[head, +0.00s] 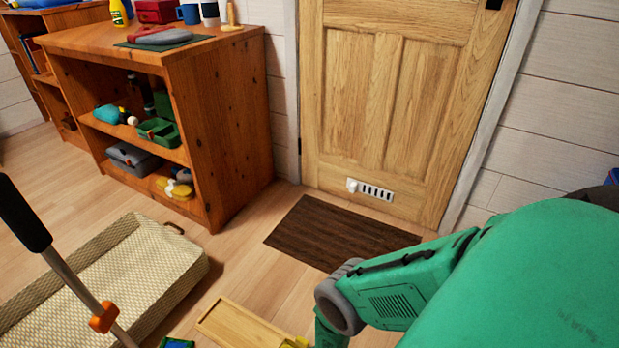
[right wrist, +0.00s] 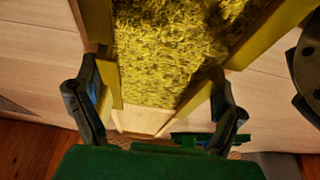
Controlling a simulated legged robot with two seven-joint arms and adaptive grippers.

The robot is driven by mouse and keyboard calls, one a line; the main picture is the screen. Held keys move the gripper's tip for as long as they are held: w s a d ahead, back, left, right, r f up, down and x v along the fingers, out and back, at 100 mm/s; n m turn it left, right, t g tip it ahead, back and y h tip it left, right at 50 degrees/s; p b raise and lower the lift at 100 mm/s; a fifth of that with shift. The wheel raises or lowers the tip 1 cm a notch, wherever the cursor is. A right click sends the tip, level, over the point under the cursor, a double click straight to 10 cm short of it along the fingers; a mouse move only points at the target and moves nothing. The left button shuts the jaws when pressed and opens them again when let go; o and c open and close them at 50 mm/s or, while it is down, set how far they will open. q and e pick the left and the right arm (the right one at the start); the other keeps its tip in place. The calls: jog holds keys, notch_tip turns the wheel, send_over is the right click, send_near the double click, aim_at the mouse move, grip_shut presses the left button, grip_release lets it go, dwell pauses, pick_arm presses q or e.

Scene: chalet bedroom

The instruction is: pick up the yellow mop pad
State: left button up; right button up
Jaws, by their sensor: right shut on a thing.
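The yellow mop pad (right wrist: 165,50) fills the upper middle of the right wrist view, with a shaggy face and smooth yellow edges. My right gripper (right wrist: 158,88) has its dark fingers on either side of the pad, closed on it. In the head view the right gripper is outside the picture; only my green right arm shows. A small yellow piece (head: 296,343) at the bottom edge may be part of the pad; it is mostly cut off. My left gripper is in neither view.
A shallow wooden tray (head: 228,324) lies on the floor. A woven basket (head: 160,262) and a pole with a black grip (head: 22,215) are at left. A wooden shelf (head: 235,130) stands behind, and a dark mat (head: 320,235) lies before the door (head: 390,90).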

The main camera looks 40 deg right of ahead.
jog(key=shift+d+r+p, duration=0.15)
jog(key=shift+r+p, duration=0.15)
notch_tip(320, 180, up, 9)
jog(key=p, duration=0.6)
jog(key=shift+r, duration=0.2)
jog(key=shift+w, duration=0.1)
dwell(0.3)
